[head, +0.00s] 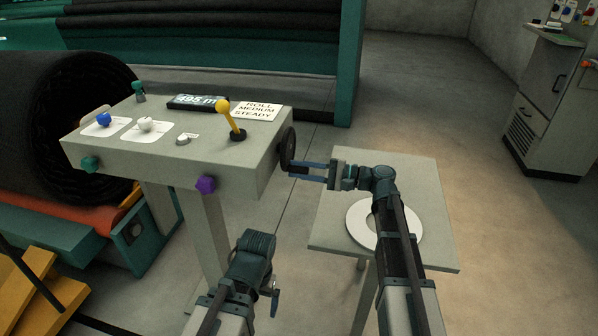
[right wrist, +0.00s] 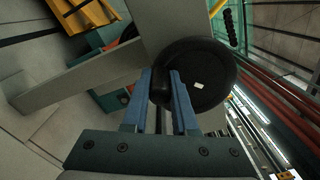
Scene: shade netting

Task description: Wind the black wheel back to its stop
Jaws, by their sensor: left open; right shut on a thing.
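The black wheel (head: 287,148) is mounted upright on the right end of the grey console. In the right wrist view its round face (right wrist: 208,82) shows a small white mark. My right gripper (head: 296,169) reaches it from the right. Its blue fingers (right wrist: 165,88) are shut on a black part at the wheel's near edge; I cannot tell whether this is a knob or the rim. My left gripper (head: 275,297) is open and low in front of the console, apart from the wheel and mostly hidden by its own wrist.
The console (head: 150,148) carries a yellow lever (head: 231,117), several coloured knobs, a display (head: 198,101) and a sign reading "ROLL MEDIUM STEADY" (head: 256,110). A black netting roll (head: 60,125) is at left.

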